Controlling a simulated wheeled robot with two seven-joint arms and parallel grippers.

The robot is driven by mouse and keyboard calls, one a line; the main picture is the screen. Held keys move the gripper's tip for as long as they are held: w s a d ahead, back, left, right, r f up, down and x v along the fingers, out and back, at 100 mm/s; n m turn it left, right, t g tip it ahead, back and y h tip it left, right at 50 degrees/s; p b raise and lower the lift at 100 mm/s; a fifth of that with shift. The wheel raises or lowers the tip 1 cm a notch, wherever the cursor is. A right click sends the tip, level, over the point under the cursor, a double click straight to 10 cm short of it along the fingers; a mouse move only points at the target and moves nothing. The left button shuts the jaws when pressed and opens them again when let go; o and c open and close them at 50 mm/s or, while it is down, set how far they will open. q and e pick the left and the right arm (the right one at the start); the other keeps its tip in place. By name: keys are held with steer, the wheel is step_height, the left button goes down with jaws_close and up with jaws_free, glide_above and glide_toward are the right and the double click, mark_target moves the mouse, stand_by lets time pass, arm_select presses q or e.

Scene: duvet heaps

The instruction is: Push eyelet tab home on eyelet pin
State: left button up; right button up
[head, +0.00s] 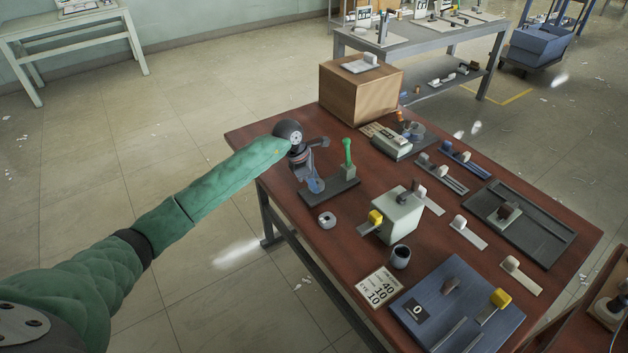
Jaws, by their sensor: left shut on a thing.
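My left gripper (315,185) points down at the near left end of a dark base plate (335,193) on the brown table. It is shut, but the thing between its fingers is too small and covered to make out. A green upright post with a rounded top (348,152) stands at the plate's right end, apart from the gripper. I cannot tell which part is the eyelet pin or the eyelet tab, nor how they sit together; the gripper hides that spot. My right gripper is out of view.
A grey ring (327,220) lies just in front of the base plate. A pale block (399,218), a dark cup (400,257) and a blue board (462,310) stand to the right. A cardboard box (348,95) stands at the table's back corner. The table's left edge runs close by my gripper.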

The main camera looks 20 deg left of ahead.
arm_select(q)
steer(key=shift+f+b, duration=0.75)
steer(key=shift+f, duration=0.25)
steer(key=o, duration=1)
steer(key=shift+o, duration=0.2)
steer(key=b+v, duration=0.2)
steer(key=v, duration=0.5)
steer(key=shift+r, duration=0.35)
steer(key=shift+s+a, duration=0.15)
